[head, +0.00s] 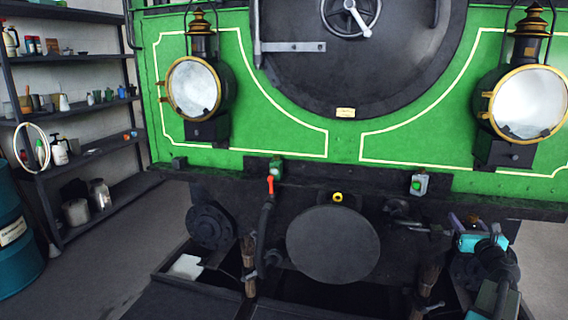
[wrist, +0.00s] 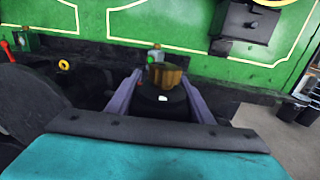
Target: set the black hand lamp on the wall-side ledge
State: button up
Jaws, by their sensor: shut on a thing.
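My gripper (head: 468,228) is at the lower right in the head view, in front of the black beam ledge (head: 330,177) below the green tram front. In the wrist view its two purple fingers (wrist: 163,95) are shut on a dark thing with a brass-brown top, which looks like the black hand lamp (wrist: 163,105). The ledge also shows in the wrist view (wrist: 100,52). I cannot tell which part is the wall-side ledge.
Two small boxes stand on the ledge, one green-grey (head: 276,168) and one with a green light (head: 420,184). Two large headlamps (head: 195,88) (head: 528,103) hang above. A red-handled hose (head: 268,205) is below. Shelves (head: 80,110) and a blue drum (head: 15,235) stand left.

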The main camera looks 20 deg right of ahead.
jog(key=w+a+f+n+t+y, duration=0.1)
jog(key=w+a+f+n+y, duration=0.2)
jog(key=w+a, duration=0.65)
jog(key=w+a+f+n+t+y, duration=0.15)
jog(key=w+a+f+y, duration=0.35)
jog(key=a, duration=0.8)
jog(key=w+a+f+n+y, duration=0.2)
jog(key=w+a+f+n, duration=0.1)
jog(key=w+a, duration=0.75)
jog(key=s+a+f+n+g+y, duration=0.15)
jog(key=a+y, duration=0.25)
jog(key=a, duration=0.6)
jog(key=s+a+f+n+g+y, duration=0.1)
jog(key=a+f+n+y, duration=0.15)
jog(key=a, duration=0.85)
jog(key=s+a+f+n+g+y, duration=0.1)
jog(key=a+n+g+y, duration=0.3)
jog(key=a, duration=0.6)
jog(key=s+a+r+n+g+y, duration=0.1)
jog(key=s+a+y, duration=0.2)
jog(key=s+a, duration=0.1)
jog(key=shift+s+a+r+n, duration=0.35)
jog(key=shift+s+a, duration=0.05)
jog(key=shift+s, duration=0.4)
jog(key=shift+d, duration=0.15)
